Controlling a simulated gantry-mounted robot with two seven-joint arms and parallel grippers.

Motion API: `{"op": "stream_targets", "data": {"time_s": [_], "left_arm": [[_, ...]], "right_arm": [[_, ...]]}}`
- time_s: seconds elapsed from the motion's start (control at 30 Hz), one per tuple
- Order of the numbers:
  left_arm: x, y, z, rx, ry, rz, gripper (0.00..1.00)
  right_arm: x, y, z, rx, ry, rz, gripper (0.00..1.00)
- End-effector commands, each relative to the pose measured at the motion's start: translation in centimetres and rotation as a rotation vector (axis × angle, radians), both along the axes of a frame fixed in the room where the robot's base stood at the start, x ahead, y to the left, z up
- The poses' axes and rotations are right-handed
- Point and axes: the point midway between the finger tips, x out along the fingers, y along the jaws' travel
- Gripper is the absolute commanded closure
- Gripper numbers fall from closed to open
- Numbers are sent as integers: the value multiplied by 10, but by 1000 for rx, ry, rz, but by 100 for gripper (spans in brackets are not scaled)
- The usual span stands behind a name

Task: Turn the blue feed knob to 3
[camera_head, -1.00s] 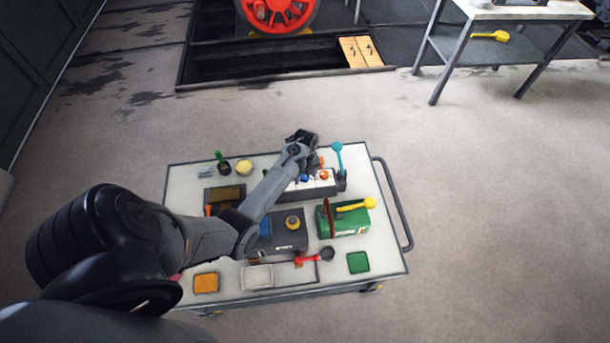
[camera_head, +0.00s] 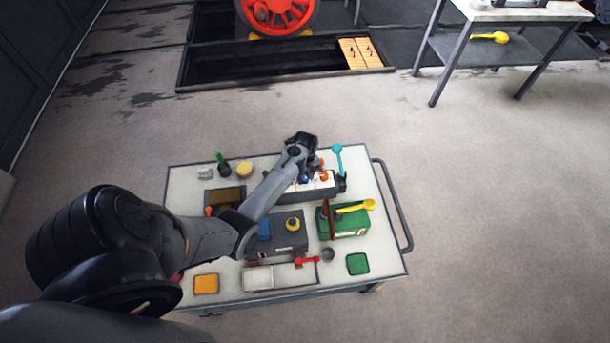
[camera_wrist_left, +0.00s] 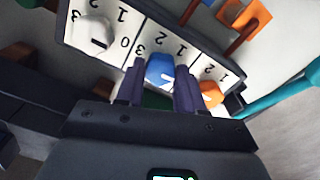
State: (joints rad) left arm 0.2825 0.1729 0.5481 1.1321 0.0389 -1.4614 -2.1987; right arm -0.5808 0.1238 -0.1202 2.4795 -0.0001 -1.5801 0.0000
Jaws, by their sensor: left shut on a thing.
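The blue feed knob (camera_wrist_left: 160,70) sits on a white numbered panel between a white knob (camera_wrist_left: 93,33) and an orange knob (camera_wrist_left: 210,93) in the left wrist view. My left gripper (camera_wrist_left: 157,88) is shut on the blue knob, one finger on each side. Digits 3, 2 and 1 show around the blue knob; I cannot tell which one its pointer meets. In the head view the left gripper (camera_head: 303,165) is over the panel box (camera_head: 300,193) at the back of the cart, and the blue knob (camera_head: 303,179) is partly hidden. My right gripper is not in view.
The cart top (camera_head: 345,285) also holds a green box (camera_head: 345,222) with a yellow scoop, a dark box (camera_head: 285,243), a red-handled cup (camera_head: 327,255) and coloured pads. A turquoise tool (camera_head: 338,155) stands close to the right of the left gripper.

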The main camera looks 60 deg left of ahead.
Motion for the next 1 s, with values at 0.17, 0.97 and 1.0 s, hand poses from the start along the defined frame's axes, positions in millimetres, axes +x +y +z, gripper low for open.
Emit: {"op": "stream_targets", "data": {"time_s": [0.17,0.97,1.0], "left_arm": [[0,0,4,-2,1,94,93],[1,0,3,-1,3,828,93],[1,1,3,0,2,866,93]], "right_arm": [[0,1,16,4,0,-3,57],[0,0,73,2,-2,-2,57],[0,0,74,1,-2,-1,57]]}}
